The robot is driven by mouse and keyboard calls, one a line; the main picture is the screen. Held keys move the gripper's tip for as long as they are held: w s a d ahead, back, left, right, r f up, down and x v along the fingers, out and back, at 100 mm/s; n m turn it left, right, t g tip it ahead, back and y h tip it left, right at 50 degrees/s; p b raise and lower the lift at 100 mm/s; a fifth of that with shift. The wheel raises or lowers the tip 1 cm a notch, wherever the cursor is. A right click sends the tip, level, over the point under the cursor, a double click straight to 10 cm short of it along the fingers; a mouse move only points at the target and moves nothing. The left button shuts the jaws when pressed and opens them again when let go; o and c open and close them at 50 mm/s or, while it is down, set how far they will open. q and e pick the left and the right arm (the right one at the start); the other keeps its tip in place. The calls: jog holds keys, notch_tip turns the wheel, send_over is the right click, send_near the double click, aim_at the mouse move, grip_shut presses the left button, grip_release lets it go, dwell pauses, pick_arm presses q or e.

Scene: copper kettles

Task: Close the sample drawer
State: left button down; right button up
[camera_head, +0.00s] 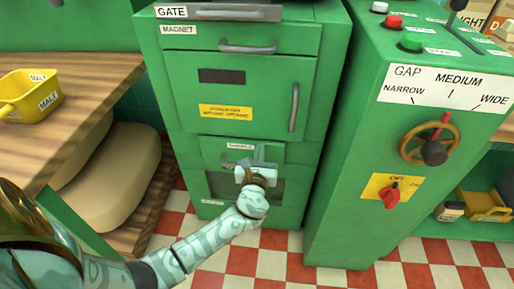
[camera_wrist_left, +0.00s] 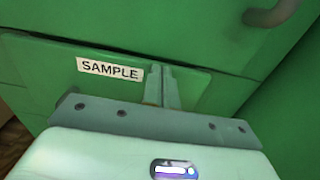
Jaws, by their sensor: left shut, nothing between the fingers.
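The sample drawer (camera_head: 213,154) is a green front low on the green cabinet. In the left wrist view its front (camera_wrist_left: 52,84) carries a white SAMPLE label (camera_wrist_left: 110,68). My left gripper (camera_head: 258,157) is in front of the drawer. In the left wrist view its fingers (camera_wrist_left: 161,80) are shut with nothing between them and point at the drawer front, right of the label. I cannot tell whether the fingertips touch the front, or whether the drawer stands slightly out. The gripper hides part of the drawer. My right gripper is not in view.
Above are the cabinet door (camera_head: 240,85) with an upright handle and the magnet drawer (camera_head: 200,38). A green control console (camera_head: 350,160) with a handwheel (camera_head: 428,142) and red knob (camera_head: 391,195) stands right. A wooden counter (camera_head: 80,85) with a yellow scoop (camera_head: 32,95) is left.

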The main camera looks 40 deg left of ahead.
pick_arm(q)
jog(key=shift+w+a, duration=0.1)
jog(key=shift+w, duration=0.05)
jog(key=shift+x, duration=0.8)
jog(key=shift+r, duration=0.25)
jog(key=shift+a, duration=0.1)
jog(key=shift+r, duration=0.1)
